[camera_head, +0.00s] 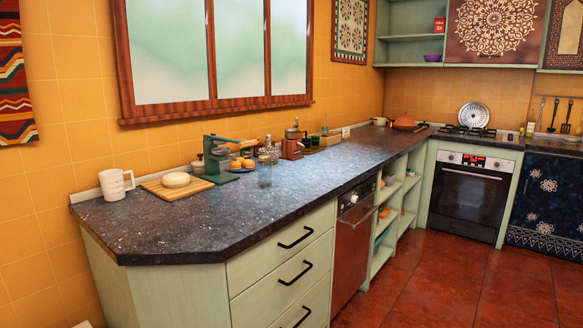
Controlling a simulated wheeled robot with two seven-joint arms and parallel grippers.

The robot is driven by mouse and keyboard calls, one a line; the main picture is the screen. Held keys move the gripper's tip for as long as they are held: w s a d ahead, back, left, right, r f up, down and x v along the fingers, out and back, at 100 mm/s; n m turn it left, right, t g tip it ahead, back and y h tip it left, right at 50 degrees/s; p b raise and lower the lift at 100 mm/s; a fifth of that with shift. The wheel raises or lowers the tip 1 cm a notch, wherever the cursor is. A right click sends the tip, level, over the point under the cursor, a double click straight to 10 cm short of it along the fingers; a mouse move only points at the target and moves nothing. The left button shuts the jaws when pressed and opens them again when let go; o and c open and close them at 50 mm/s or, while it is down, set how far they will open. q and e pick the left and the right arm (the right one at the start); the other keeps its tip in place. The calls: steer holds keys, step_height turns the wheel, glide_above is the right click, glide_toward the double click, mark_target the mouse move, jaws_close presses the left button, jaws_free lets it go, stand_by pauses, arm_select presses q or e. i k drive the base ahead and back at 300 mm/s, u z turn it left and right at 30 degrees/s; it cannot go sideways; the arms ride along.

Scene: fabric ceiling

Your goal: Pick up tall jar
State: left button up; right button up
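A clear glass jar (264,174), taller than it is wide, stands upright on the dark speckled countertop (200,222). It is just right of a green stand-like device (217,160). This looks like the tall jar, but it is small in view and its contents cannot be told. Other small jars or containers stand close behind it and partly overlap. Neither of my grippers is in view.
A white mug (115,184) and a wooden board (160,191) with a round pale item (176,180) stand to the left. Orange fruit (243,163) and a brown grinder-like object (291,149) are near the jar. The counter's front is clear.

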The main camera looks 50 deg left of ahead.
mark_target(264, 165)
steer(key=i, duration=2.25)
steer(key=u, duration=3.55)
